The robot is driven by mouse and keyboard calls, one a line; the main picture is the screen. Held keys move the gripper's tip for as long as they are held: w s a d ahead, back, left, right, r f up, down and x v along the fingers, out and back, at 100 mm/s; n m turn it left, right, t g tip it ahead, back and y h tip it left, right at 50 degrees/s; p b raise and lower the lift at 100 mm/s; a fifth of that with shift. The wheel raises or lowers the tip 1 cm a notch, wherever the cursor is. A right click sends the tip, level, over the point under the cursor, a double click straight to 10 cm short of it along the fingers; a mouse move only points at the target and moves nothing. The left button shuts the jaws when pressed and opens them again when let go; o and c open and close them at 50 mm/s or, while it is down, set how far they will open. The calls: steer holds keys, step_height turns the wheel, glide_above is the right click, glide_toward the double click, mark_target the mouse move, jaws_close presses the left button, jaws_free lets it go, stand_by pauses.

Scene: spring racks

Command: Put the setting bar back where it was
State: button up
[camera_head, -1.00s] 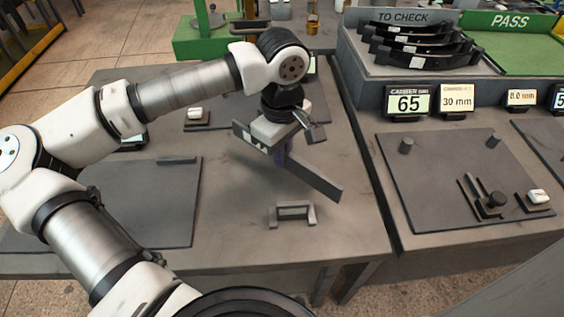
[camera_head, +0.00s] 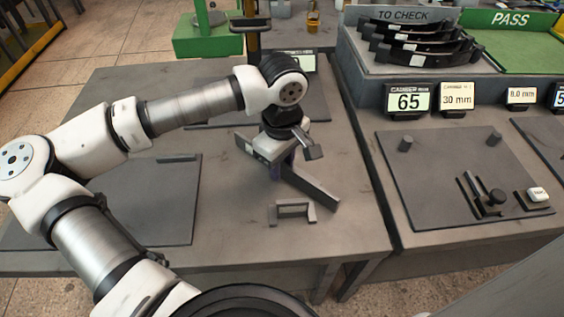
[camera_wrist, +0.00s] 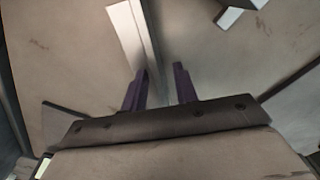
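The setting bar, a long dark grey bar (camera_head: 316,191), slants across the bench under my gripper, from behind it at the left down to the right. It looks low, at or near the bench top; exact contact cannot be told. In the wrist view the bar (camera_wrist: 135,35) runs from the top edge down to my purple fingers, close beside the left finger. My gripper (camera_wrist: 161,72) points down over the bar, fingers apart, with a gap to the right finger. In the head view my wrist partly hides the gripper (camera_head: 284,165).
A small grey bracket (camera_head: 292,220) stands just in front of the bar. A dark plate (camera_head: 150,210) lies to the left.

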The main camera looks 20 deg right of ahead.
mark_target(282, 163)
step_height(282, 163, up, 12)
steer(key=shift+r+b, duration=0.15)
steer(key=shift+b, duration=0.25)
stand_by(0.3)
steer(key=shift+s, duration=0.1)
stand_by(0.3)
